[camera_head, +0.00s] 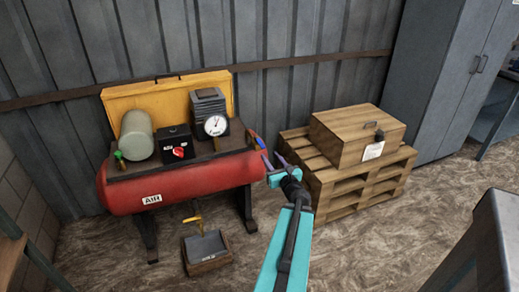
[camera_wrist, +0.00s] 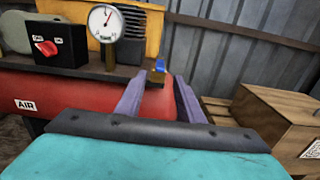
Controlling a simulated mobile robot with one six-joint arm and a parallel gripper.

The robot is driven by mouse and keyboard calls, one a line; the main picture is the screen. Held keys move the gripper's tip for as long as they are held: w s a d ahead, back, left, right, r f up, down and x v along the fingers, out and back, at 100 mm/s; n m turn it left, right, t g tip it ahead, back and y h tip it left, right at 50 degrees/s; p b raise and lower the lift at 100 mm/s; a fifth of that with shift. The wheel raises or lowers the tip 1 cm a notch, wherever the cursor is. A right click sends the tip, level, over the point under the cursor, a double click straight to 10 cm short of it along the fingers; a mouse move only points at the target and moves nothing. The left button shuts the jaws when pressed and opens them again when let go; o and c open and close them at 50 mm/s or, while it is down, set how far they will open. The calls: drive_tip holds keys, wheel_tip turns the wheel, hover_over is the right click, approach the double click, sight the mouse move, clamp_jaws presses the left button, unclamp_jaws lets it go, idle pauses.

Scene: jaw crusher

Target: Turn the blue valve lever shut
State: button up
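The blue valve lever (camera_head: 257,140) is at the right end of the red air tank (camera_head: 175,186). In the wrist view the lever (camera_wrist: 160,66) stands up on a brass-coloured valve body, framed between my fingertips and beyond them. My gripper (camera_head: 273,157) is just to the right of and below the lever in the head view. Its two purple fingers are apart in the wrist view (camera_wrist: 157,84), with nothing held. I cannot tell whether a finger touches the lever.
A pressure gauge (camera_head: 215,125) and a black box with a red knob (camera_head: 175,143) are on the tank's top plate. A wooden crate (camera_head: 345,137) on stacked pallets (camera_head: 350,185) stands close on the right. A small open box (camera_head: 207,262) sits on the floor.

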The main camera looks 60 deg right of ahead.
sight(261, 143)
drive_tip(key=shift+w+d+f+b, duration=0.15)
drive_tip(key=shift+w+d+b, duration=0.2)
drive_tip(key=shift+b, duration=0.45)
drive_tip(key=b, duration=0.1)
drive_tip(key=w+b, duration=0.1)
drive_tip(key=b, duration=0.1)
drive_tip(key=shift+d, duration=0.2)
drive_tip(key=w+d+b, duration=0.1)
drive_tip(key=b, duration=0.5)
drive_tip(key=x, duration=0.3)
drive_tip(key=shift+w+d, duration=0.1)
drive_tip(key=shift+w, duration=0.1)
drive_tip(key=shift+x, duration=2.35)
